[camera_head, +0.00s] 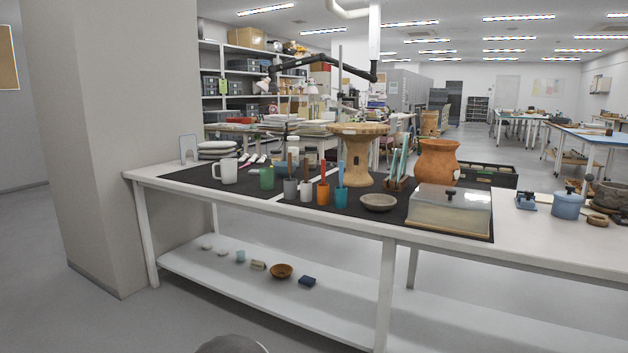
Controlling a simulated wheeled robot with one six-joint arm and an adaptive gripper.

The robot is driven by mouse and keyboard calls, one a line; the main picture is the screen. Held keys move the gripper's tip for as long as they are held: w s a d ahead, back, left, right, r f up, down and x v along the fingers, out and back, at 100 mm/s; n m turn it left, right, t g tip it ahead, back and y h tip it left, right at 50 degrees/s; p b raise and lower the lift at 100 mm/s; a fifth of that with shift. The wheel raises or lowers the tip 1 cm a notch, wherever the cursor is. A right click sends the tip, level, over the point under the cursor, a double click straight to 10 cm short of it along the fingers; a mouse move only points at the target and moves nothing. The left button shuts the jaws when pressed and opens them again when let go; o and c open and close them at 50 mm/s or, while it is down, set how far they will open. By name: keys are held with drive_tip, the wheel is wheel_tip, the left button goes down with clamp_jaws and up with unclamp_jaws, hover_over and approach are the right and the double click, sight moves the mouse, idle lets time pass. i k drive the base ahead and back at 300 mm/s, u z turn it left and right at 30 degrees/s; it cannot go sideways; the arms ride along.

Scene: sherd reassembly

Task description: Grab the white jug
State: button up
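The white jug (229,171) stands upright on the dark mat (190,176) near the left end of the long white table (340,223). Its handle points to the left. My gripper is not in view.
A grey bowl (378,202), a wooden stand (357,165), a terracotta pot (437,160) and a clear-lidded box (450,208) are farther right. A wide pillar (120,140) adjoins the table's left end.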

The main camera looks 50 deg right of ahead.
sight(229, 166)
drive_tip(key=z, duration=0.45)
drive_tip(key=i, duration=1.1)
drive_tip(key=u, duration=0.4)
drive_tip(key=i, duration=0.8)
drive_tip(key=z, duration=0.2)
